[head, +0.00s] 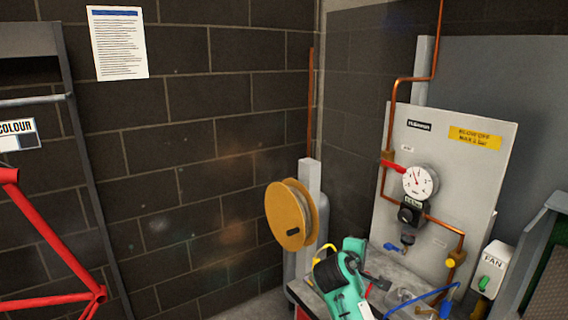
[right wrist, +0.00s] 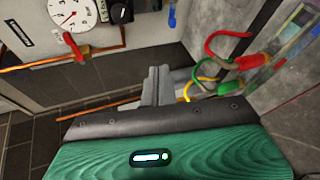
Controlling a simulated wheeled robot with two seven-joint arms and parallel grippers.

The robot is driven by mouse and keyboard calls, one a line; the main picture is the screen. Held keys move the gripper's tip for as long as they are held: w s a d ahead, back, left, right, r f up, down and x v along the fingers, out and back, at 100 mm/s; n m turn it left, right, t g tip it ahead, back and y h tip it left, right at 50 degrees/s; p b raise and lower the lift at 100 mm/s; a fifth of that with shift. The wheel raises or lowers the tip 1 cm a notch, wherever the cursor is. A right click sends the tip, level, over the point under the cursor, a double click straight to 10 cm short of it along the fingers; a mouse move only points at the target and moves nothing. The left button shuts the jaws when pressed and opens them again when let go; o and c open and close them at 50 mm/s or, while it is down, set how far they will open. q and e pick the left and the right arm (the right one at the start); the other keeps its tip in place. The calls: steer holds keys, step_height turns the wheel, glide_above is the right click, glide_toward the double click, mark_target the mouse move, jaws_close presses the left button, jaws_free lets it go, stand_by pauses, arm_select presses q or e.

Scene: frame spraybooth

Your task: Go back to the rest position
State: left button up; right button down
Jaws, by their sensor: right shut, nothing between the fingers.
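My right gripper (right wrist: 158,76) is in the middle of the right wrist view, with its grey fingers closed together and nothing between them. In the head view the teal and black right arm and its gripper (head: 376,282) are at the bottom, in front of the panel with the gauge and over the grey bench top. The fingers are small and partly hidden there. No contact with the panel can be made out. My left gripper is in neither view.
The grey panel (head: 455,165) carries a pressure gauge (head: 420,181), copper pipe and a red-handled valve (head: 392,162). A fan switch (head: 490,270) is at right. A red frame (head: 48,252) is at far left.

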steer(key=s+d+f+m+g+y, duration=0.3)
steer(key=s+f+m+g+y, duration=0.15)
steer(key=s+f, duration=1.4)
steer(key=s+f+m+g+y, duration=0.2)
steer(key=s+m, duration=0.1)
steer(key=s, duration=1.1)
steer(key=s+f+m+g+y, duration=0.1)
steer(key=s+f+m+y, duration=0.15)
steer(key=s, duration=1.15)
step_height(320, 180, down, 28)
steer(key=a+g, duration=0.1)
steer(key=s+d+f+g, duration=0.1)
steer(key=s+f, duration=0.8)
steer(key=f, duration=0.1)
steer(key=s+d+f, duration=0.2)
steer(key=s+f, duration=0.8)
steer(key=f, duration=0.1)
steer(key=shift+d+f+g+h, duration=0.25)
steer(key=shift+d+g+h, duration=0.05)
steer(key=shift+g+h, duration=0.1)
